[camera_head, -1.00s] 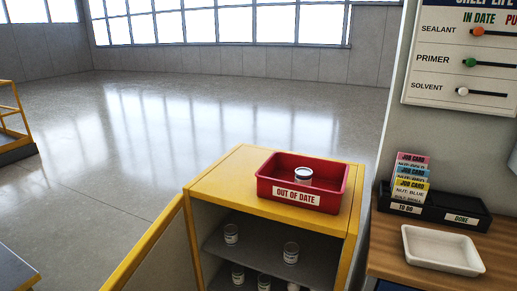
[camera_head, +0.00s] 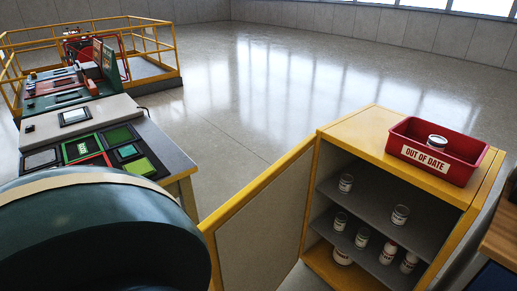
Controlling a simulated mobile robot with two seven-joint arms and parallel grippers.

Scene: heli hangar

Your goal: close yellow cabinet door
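The yellow cabinet (camera_head: 362,138) stands at the right, with its front open and cans showing on its shelves. Its yellow-framed door (camera_head: 262,215) with a grey inner panel is swung wide open toward the left and front. A large dark teal rounded shape with a pale band fills the lower left and may be part of my own arm. It overlaps the view close to the door's lower left edge; I cannot tell whether it touches. Neither gripper's fingers show.
A red OUT OF DATE bin (camera_head: 436,152) with a can inside sits on the cabinet top. A workbench (camera_head: 170,150) with trays and devices stands left of the door. A yellow-railed platform (camera_head: 150,50) is behind it. Open floor (camera_head: 270,90) lies beyond. A wooden counter (camera_head: 503,235) is at the right edge.

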